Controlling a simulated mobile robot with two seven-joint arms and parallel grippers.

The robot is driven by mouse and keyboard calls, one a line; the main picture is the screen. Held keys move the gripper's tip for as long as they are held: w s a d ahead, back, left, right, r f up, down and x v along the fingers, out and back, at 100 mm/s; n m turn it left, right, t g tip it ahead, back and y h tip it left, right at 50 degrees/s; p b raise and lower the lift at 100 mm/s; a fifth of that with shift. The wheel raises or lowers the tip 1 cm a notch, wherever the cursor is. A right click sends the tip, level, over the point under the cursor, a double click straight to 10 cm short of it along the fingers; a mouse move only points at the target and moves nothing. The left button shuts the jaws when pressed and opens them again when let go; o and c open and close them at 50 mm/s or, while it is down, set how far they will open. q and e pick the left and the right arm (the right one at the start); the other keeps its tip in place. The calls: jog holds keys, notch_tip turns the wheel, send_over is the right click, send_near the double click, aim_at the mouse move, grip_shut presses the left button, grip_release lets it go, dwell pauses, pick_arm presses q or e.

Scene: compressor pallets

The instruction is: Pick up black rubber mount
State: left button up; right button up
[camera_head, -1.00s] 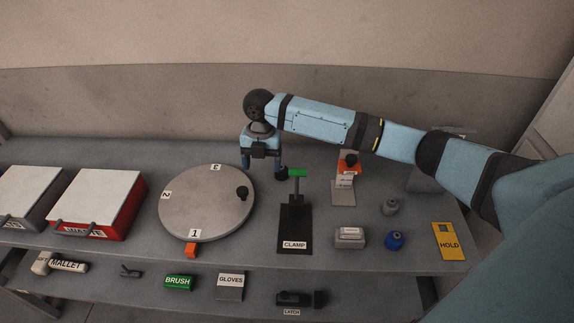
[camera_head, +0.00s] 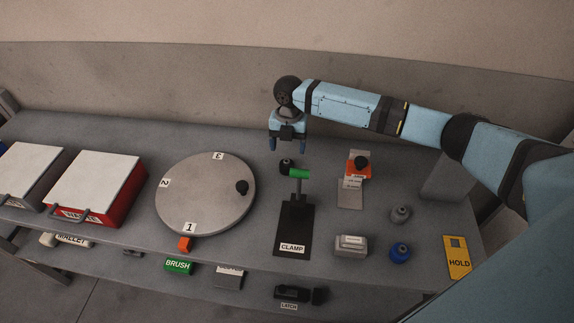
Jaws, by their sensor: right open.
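A small black rubber mount (camera_head: 286,166) stands on the grey bench, just behind the green-handled clamp (camera_head: 299,173). My right gripper (camera_head: 287,147) points down with its two fingers apart and nothing between them. In the picture it is just above the mount, with a gap below the fingertips; whether it is straight over the mount or behind it I cannot tell. My left gripper is not in view.
Left of the clamp is a round turntable (camera_head: 205,207) with a black knob (camera_head: 242,187). To the right are an orange block with a black top (camera_head: 358,165), a grey mount (camera_head: 400,214), a blue mount (camera_head: 400,252) and a grey box (camera_head: 350,246).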

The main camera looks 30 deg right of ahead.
aim_at(287, 161)
jog(key=shift+s+a+f+p, duration=0.15)
jog(key=shift+f, duration=1)
jog(key=shift+s+a+f+p, duration=0.1)
jog(key=shift+f, duration=1.05)
jog(key=shift+s+a+f+p, duration=0.15)
jog(key=shift+f, duration=1)
jog(key=c, duration=1)
jog(key=shift+r, duration=0.1)
